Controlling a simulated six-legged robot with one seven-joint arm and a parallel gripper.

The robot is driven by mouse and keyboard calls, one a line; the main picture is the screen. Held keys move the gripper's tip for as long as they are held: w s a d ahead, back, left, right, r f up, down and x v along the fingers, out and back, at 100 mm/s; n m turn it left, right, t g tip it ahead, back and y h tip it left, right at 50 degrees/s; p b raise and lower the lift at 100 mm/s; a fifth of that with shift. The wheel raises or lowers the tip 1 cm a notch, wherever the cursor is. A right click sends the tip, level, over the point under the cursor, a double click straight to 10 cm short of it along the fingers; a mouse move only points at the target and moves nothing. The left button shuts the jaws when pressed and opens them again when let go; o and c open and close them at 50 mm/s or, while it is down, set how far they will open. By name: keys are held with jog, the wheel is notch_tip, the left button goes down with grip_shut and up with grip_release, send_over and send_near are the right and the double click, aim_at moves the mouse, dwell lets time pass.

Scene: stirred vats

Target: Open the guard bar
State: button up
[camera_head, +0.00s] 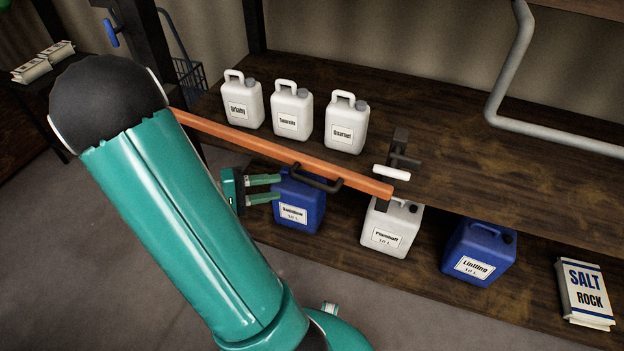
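The orange guard bar (250,142) runs along the front of the upper shelf, from behind my arm at left down to its free-looking end in the middle. A dark handle (322,184) is fixed on its front side. At the bar's right end stands a dark bracket (401,146) with a white lever (392,173); whether it holds the bar, I cannot tell. My gripper (279,189) is open and empty, its two green fingers apart and pointing right. It is left of the handle and appears apart from it, overlapping a blue canister in the picture.
Three white jugs (291,110) stand on the upper shelf (440,130) behind the bar. Below are blue canisters (480,253), a white canister (391,228) and a salt bag (585,294). A grey pipe (503,75) is at upper right. The floor (80,250) at left is clear.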

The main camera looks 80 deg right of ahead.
aim_at(307, 183)
jog(key=x, duration=1)
jog(key=shift+s+d, duration=0.15)
jog(key=shift+s, duration=0.15)
grip_shut()
